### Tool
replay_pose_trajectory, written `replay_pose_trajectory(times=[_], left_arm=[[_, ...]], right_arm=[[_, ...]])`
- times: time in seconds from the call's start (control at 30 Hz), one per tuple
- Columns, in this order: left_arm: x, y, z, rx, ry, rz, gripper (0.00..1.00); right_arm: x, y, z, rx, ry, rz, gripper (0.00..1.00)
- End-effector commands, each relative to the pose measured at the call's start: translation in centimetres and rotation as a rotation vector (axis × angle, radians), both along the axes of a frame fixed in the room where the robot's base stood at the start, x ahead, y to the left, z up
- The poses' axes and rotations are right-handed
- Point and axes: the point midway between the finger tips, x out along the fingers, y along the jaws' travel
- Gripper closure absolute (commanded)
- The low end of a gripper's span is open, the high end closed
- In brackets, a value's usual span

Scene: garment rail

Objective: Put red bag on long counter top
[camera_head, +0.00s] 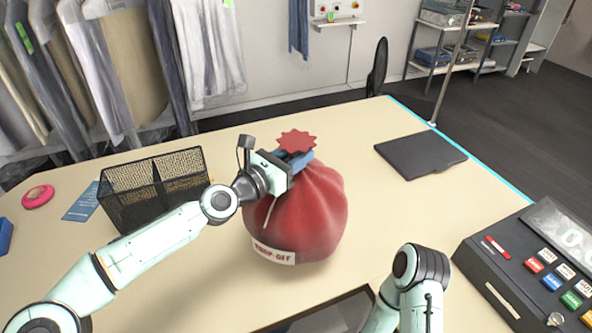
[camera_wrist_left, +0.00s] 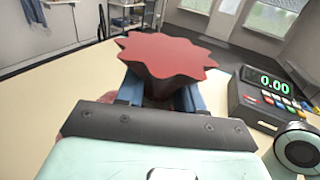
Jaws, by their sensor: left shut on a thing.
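The red bag (camera_head: 301,215) is a round, cinched sack with a white label reading "DROP-OFF" on its front. It is at the middle of the long counter top (camera_head: 385,215) in the head view; I cannot tell whether its base touches the surface. My left gripper (camera_head: 294,158) is shut on the bag's gathered neck, below its star-shaped top. In the left wrist view the red top (camera_wrist_left: 165,55) sticks up between the blue fingers (camera_wrist_left: 160,92). My right arm shows at the bottom of the head view, but its gripper is not visible.
A black mesh basket (camera_head: 155,190) stands left of the bag. A dark flat pad (camera_head: 420,154) lies at the right rear. A cash register (camera_head: 535,265) stands at the right. Garments hang behind.

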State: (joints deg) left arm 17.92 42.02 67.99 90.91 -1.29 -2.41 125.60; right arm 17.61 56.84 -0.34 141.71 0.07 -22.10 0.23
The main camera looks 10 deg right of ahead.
Motion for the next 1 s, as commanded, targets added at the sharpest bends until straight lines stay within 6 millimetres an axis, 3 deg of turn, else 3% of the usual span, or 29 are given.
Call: replay_pose_trajectory(times=[0.07, 0.4, 0.83, 0.87, 0.9, 0.93, 1.0], left_arm=[[0.0, 0.0, 0.1, -0.004, -0.006, 0.0, 1.0], [0.0, 0.0, -3.8, -0.005, -0.005, 0.0, 1.0], [0.0, 0.0, -4.3, -0.006, -0.005, 0.001, 1.0], [0.0, 0.0, -4.6, -0.001, 0.0, 0.0, 0.57], [0.0, 0.0, -4.5, -0.001, 0.0, 0.0, 0.44], [0.0, 0.0, -4.5, -0.001, 0.0, 0.0, 0.37], [0.0, 0.0, -4.5, -0.001, -0.001, 0.0, 0.37]], right_arm=[[0.1, 0.0, 0.1, 0.0, -0.001, 0.0, 0.57], [-0.2, 0.0, -0.2, -0.001, 0.001, 0.0, 0.57], [-0.5, 0.0, -0.5, 0.0, 0.006, 0.0, 0.57], [-0.5, 0.0, -0.5, -0.001, 0.005, 0.0, 0.57], [-0.4, 0.0, -0.4, 0.0, 0.004, 0.0, 0.57], [-0.4, 0.0, -0.4, 0.0, 0.004, 0.0, 0.57], [-0.4, 0.0, -0.4, 0.0, 0.004, 0.0, 0.57]])
